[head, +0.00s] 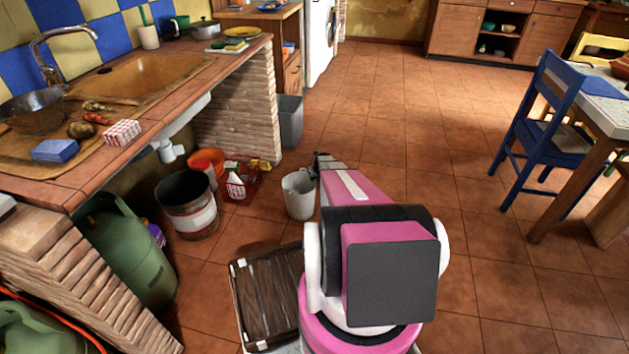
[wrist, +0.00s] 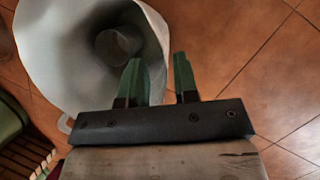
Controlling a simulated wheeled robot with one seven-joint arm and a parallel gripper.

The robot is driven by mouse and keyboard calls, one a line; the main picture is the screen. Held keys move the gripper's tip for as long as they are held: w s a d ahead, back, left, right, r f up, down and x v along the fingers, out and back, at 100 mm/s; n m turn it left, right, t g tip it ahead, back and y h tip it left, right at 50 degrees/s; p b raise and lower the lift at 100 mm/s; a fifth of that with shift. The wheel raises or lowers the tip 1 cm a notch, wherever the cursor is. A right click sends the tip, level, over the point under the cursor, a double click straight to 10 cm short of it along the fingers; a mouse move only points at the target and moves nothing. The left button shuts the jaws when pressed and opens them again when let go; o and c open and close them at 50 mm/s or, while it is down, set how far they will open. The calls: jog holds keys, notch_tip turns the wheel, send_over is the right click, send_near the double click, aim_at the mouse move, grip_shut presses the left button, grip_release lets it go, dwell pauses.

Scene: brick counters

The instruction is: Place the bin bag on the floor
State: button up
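A pale, wide-mouthed container (head: 299,196) stands on the floor just left of my gripper in the head view. It may be the bin bag, but I cannot tell for sure. In the wrist view this pale thing (wrist: 60,75) fills the upper left, its mouth facing the camera, with a grey round shape inside. My gripper (wrist: 159,62) is open, its two green fingers apart. The left finger overlaps the pale rim in the picture; the right finger is over floor tiles. I cannot tell whether they touch. In the head view my gripper (head: 315,168) is small and partly hidden by my arm.
A metal bucket (head: 187,215), a red crate (head: 240,187) and a grey bin (head: 290,120) stand along the left counter. A dark wooden crate (head: 268,295) is nearby. A blue chair (head: 545,130) stands right. The tiled floor (head: 460,220) between is clear.

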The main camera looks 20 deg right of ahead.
jog(key=a+v, duration=0.1)
jog(key=v, duration=0.9)
jog(key=s+a+r+n+g, duration=0.1)
jog(key=s+a+r+n, duration=0.6)
jog(key=s+n, duration=0.3)
jog(key=s+a+r+n+g, duration=0.2)
jog(key=s+a+r+n, duration=0.6)
jog(key=n, duration=0.6)
jog(key=s+a+r+n+g+h, duration=0.1)
jog(key=s+a+r+n, duration=0.7)
jog(key=s, duration=0.5)
jog(key=a+n, duration=0.2)
jog(key=n, duration=0.1)
jog(key=shift+a+r+n, duration=0.2)
jog(key=shift+r+n, duration=0.05)
jog(key=shift+n, duration=0.15)
jog(key=shift+s+a, duration=0.1)
jog(key=shift+s, duration=0.05)
